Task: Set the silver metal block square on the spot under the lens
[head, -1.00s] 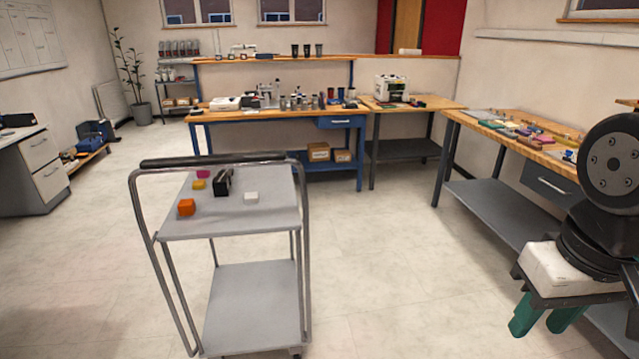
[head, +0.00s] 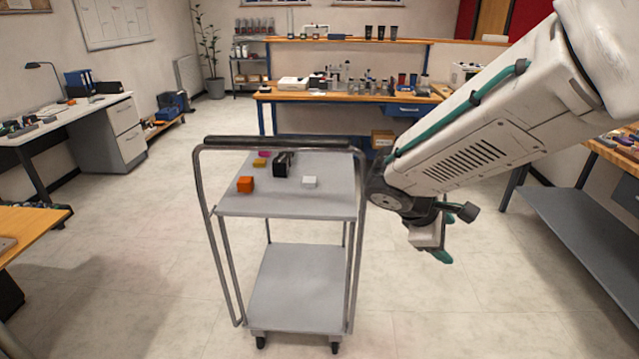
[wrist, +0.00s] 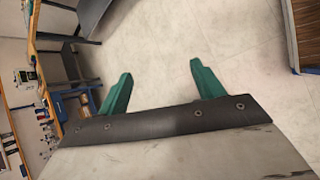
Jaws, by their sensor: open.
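A small pale, silver-white block (head: 310,182) sits on the right part of the trolley's top shelf (head: 335,202); it looks like the silver metal block, though its material is hard to tell. My gripper (head: 454,233) is to the right of the trolley, lower than its top. Its two teal fingers stand apart with nothing between them, over bare floor in the wrist view (wrist: 161,72). I cannot make out the lens or the spot under it in either view.
An orange block (head: 245,184), a yellow block (head: 260,162), a magenta block (head: 264,154) and a black object (head: 283,164) share the trolley top. A blue-legged workbench (head: 350,97) stands behind. Floor is clear around.

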